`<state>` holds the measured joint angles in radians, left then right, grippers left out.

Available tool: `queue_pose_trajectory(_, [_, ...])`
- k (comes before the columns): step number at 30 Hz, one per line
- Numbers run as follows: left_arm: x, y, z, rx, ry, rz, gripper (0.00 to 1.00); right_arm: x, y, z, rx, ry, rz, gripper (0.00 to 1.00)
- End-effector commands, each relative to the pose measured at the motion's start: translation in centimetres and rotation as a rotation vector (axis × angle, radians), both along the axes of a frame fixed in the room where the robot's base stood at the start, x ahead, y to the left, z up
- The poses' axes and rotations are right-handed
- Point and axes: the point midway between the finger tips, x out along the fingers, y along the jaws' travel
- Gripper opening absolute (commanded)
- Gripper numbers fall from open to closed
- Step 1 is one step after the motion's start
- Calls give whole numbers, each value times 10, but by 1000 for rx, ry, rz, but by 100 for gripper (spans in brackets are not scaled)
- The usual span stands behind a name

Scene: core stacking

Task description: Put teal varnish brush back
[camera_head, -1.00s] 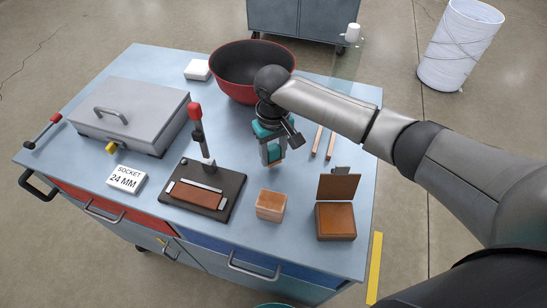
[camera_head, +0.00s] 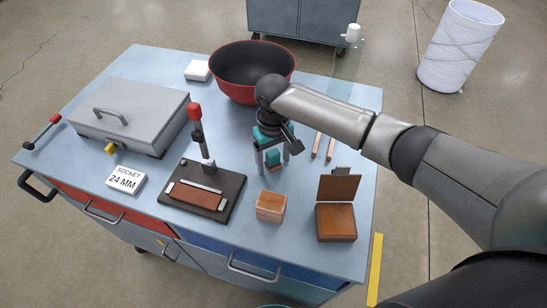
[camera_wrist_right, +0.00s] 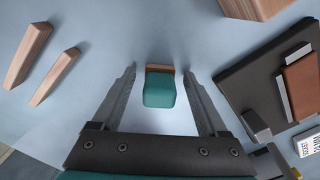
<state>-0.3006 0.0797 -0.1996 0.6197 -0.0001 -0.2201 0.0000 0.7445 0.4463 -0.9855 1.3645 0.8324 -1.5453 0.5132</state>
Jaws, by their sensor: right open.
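The teal varnish brush (camera_head: 273,158) is a small teal block with a brown end, over the blue-grey worktop beside two wooden strips. In the right wrist view the brush (camera_wrist_right: 160,92) sits between the fingertips, with a gap on each side. My right gripper (camera_head: 273,160) points down over it, open, with one finger on either side. It also shows open in the right wrist view (camera_wrist_right: 160,75). Whether the brush's lower end touches the worktop is hard to tell. My left gripper is out of view.
A red bowl (camera_head: 252,92) stands behind the gripper, and two wooden strips (camera_head: 323,145) lie to its right. In front are a wooden block (camera_head: 270,206), an open brown box (camera_head: 336,221) and a dark clamp fixture (camera_head: 203,192). A grey lidded case (camera_head: 130,115) stands left.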

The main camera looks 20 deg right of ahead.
Motion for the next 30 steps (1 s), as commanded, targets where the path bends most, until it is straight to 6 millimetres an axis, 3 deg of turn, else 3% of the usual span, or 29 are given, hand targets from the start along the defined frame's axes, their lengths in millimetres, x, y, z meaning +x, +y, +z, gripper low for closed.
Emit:
queue_pose_trajectory(5, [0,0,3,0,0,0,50,1,0,15,2,-4,1,76])
queue_pose_trajectory(19, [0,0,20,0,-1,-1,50,1,1,108,3,-3,0,76])
queue_pose_trajectory(24, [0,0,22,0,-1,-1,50,1,0,121,0,0,0,76])
queue_pose_trajectory(30, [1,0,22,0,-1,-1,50,0,0,123,0,1,0,76])
